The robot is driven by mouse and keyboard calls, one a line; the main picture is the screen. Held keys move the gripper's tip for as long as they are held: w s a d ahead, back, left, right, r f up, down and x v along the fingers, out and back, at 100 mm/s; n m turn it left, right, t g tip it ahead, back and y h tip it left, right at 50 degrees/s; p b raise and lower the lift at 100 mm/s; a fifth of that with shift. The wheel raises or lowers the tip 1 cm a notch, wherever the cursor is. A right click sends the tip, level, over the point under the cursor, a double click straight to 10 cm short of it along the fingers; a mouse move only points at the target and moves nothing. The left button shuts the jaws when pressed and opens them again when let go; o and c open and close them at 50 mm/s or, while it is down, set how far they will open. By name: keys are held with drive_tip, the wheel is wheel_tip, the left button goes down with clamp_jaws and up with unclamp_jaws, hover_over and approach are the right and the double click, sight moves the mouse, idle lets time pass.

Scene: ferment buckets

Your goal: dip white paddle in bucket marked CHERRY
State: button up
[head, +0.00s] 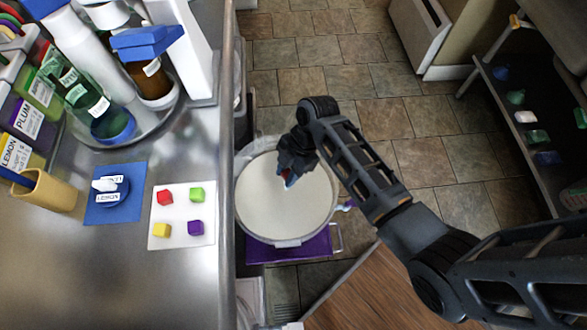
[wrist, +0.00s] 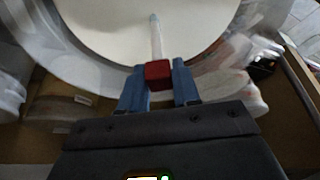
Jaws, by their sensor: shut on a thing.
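A large round bucket (head: 286,205) full of a cream-coloured liquid stands on a purple base beside the counter. No CHERRY mark on it can be read from here. My gripper (head: 288,172) is over the bucket's opening in the head view. In the wrist view my gripper (wrist: 160,82) has its blue fingers shut on a red block-like grip (wrist: 158,70). A pale whitish shaft (wrist: 156,40) extends from the red grip over the cream surface and looks like the white paddle. I cannot tell whether its far end is in the liquid.
A metal counter (head: 110,285) on the left holds bottles, PLUM and LEMON containers, a tan cup (head: 48,190), a blue mat (head: 112,212) and a white card (head: 180,216) with coloured cubes. A dark shelf (head: 520,95) stands at right. The tiled floor between is clear.

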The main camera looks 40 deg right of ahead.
drive_tip(key=shift+f+b, duration=2.15)
drive_tip(key=shift+f, duration=1.25)
drive_tip(key=shift+r, duration=0.1)
wheel_tip(320, 180, up, 15)
drive_tip(key=p, duration=1.3)
drive_tip(key=shift+p, duration=0.3)
drive_tip(key=shift+f, duration=0.2)
